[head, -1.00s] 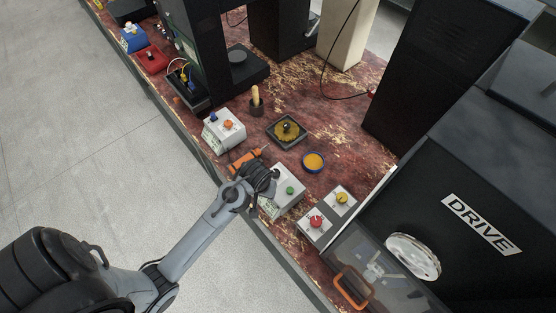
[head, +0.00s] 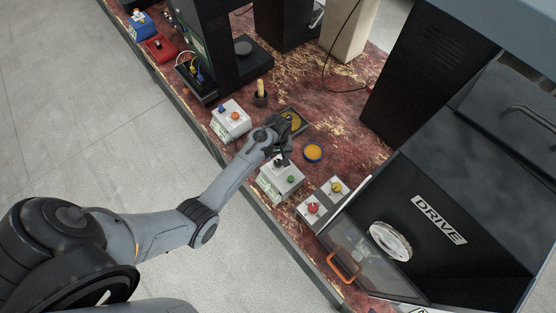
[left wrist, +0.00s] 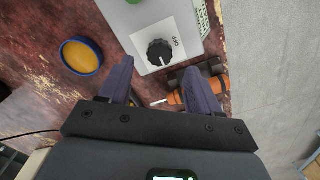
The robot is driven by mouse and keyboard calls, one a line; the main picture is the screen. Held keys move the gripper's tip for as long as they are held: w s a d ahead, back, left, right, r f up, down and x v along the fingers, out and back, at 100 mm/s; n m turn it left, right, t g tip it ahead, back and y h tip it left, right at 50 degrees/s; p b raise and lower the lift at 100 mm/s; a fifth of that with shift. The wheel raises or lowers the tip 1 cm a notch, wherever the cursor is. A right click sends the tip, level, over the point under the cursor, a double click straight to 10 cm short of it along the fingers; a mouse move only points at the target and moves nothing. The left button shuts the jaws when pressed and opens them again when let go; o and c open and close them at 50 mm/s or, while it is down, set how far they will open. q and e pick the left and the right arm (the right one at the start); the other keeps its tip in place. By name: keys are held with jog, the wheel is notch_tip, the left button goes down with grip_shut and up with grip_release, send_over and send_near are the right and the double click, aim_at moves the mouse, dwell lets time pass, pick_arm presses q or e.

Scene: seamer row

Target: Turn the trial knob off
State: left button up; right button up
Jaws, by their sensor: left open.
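A black knob (left wrist: 160,52) sits on a white label plate on a pale box; its white pointer line shows, and printed lettering beside it is hard to read. The same box (head: 281,182) shows in the head view with a green button (head: 291,179) and the dark knob (head: 278,162) at its far end. My left gripper (left wrist: 159,88) is open and empty. Its two dark fingers point towards the knob from a short distance, one on either side, not touching it. In the head view the gripper (head: 284,146) is just beyond the box. My right gripper is not seen.
An orange-handled tool (left wrist: 190,94) lies beside the box, near one finger. A blue-rimmed dish (head: 313,153) and a dark tray (head: 301,121) are close by. Another box (head: 230,123) with blue and orange controls and red and yellow switches (head: 313,208) flank it.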

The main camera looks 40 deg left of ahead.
aim_at(278, 162)
pick_arm(q)
jog(key=shift+f, duration=2.4)
jog(key=c, duration=1)
